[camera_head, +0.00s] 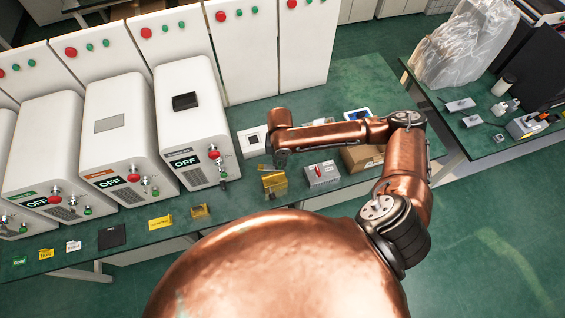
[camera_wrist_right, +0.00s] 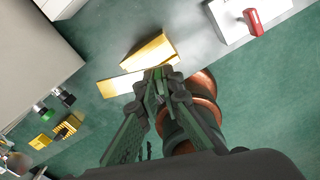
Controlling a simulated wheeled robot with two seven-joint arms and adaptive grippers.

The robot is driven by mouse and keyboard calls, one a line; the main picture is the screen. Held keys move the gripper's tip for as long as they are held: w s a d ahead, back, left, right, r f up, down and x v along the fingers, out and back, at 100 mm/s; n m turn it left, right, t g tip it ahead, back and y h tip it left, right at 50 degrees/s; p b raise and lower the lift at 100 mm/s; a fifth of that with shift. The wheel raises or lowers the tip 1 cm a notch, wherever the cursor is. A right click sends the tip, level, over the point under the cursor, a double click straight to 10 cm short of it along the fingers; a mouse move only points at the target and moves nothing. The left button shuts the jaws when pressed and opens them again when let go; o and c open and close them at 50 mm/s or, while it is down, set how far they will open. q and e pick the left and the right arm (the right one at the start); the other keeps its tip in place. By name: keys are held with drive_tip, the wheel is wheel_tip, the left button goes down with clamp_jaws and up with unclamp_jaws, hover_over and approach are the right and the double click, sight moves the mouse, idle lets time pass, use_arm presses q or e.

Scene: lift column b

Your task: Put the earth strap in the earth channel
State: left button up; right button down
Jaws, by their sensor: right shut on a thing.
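My right gripper (camera_head: 281,158) is above the bench, and it also shows in the right wrist view (camera_wrist_right: 158,76). It is shut on a flat yellow strip, which I take for the earth strap (camera_wrist_right: 124,83); in the head view the strap (camera_head: 265,167) shows as a small piece beside the fingers. A yellow folded piece (camera_head: 274,184), which looks like the earth channel, stands on the bench just below; it shows beyond the strap in the right wrist view (camera_wrist_right: 148,51). I cannot tell whether strap and channel touch. My left gripper is not in view.
A grey box with a red handle (camera_head: 322,176) stands right of the channel, with a cardboard box (camera_head: 362,158) beyond it. White cabinets marked OFF (camera_head: 190,120) stand to the left. Another yellow piece (camera_head: 200,211) and a yellow label (camera_head: 160,223) lie near the front edge.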

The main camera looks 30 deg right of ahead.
drive_tip(key=n, duration=0.2)
drive_tip(key=d+f+n, duration=0.1)
drive_tip(key=n, duration=0.1)
drive_tip(key=shift+s+f+p, duration=0.15)
drive_tip(key=shift+f+p, duration=0.05)
drive_tip(key=shift+p, duration=0.1)
drive_tip(key=shift+r+p, duration=0.1)
drive_tip(key=shift+p, duration=0.3)
drive_tip(key=b, duration=0.3)
hover_over(282, 177)
drive_tip(key=shift+d+f, duration=0.1)
drive_tip(key=shift+f, duration=2.9)
drive_tip(key=shift+p, duration=0.4)
drive_tip(key=shift+p, duration=1)
